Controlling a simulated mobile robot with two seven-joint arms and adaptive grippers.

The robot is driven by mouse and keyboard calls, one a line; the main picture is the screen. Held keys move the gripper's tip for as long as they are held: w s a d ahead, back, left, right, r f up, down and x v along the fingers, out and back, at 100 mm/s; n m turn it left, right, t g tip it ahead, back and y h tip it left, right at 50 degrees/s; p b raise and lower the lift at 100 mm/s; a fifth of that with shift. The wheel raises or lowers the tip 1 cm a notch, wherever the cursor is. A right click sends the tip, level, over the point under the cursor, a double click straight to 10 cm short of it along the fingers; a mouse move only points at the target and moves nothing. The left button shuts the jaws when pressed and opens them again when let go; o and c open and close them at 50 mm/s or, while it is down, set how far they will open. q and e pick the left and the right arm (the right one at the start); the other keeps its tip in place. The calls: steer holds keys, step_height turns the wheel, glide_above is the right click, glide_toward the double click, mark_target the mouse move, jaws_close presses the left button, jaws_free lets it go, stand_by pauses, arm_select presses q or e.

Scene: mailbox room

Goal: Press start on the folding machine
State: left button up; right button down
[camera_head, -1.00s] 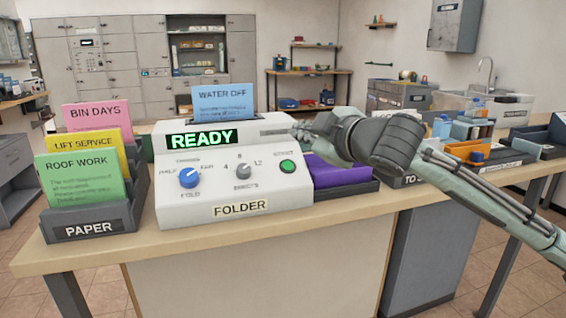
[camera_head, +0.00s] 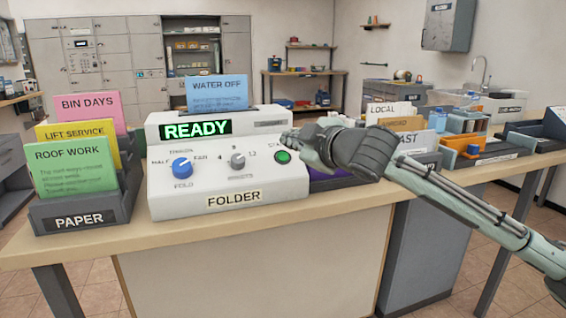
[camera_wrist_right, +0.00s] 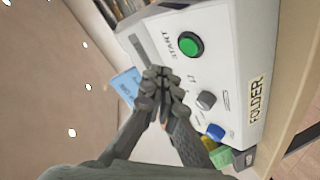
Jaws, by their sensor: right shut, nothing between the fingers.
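The folding machine (camera_head: 225,194) is a white box labelled FOLDER on the table, with a green READY display (camera_head: 195,129). Its green start button (camera_head: 283,157) is at the right of the panel; it also shows in the right wrist view, marked START (camera_wrist_right: 190,44). A blue knob (camera_head: 182,168) and a grey knob (camera_head: 237,161) sit left of it. My right gripper (camera_head: 290,138) is shut and empty, its tips just above the button in the head view. In the right wrist view the fingertips (camera_wrist_right: 162,82) appear apart from the button. My left gripper is not in view.
A paper rack (camera_head: 82,212) with pink, yellow and green sheets stands left of the machine. A blue WATER OFF sheet (camera_head: 217,92) stands at its back.

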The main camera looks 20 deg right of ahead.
mark_target(283, 156)
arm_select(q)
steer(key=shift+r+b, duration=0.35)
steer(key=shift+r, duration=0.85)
arm_select(e)
steer(key=shift+w+f, duration=0.45)
steer(key=shift+f, duration=0.15)
steer(key=shift+w+f, duration=0.4)
steer(key=shift+f, duration=0.2)
steer(key=shift+w+f, duration=0.25)
steer(key=shift+f, duration=0.1)
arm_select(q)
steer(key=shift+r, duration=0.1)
arm_select(e)
steer(key=shift+w+f, duration=0.25)
steer(key=shift+f, duration=0.1)
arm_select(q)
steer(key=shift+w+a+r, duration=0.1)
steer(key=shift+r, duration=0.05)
arm_select(e)
steer(key=shift+r, duration=0.1)
arm_select(q)
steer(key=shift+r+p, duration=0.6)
steer(key=shift+p, duration=0.3)
arm_select(e)
steer(key=shift+s+r, duration=0.5)
steer(key=shift+r, duration=0.05)
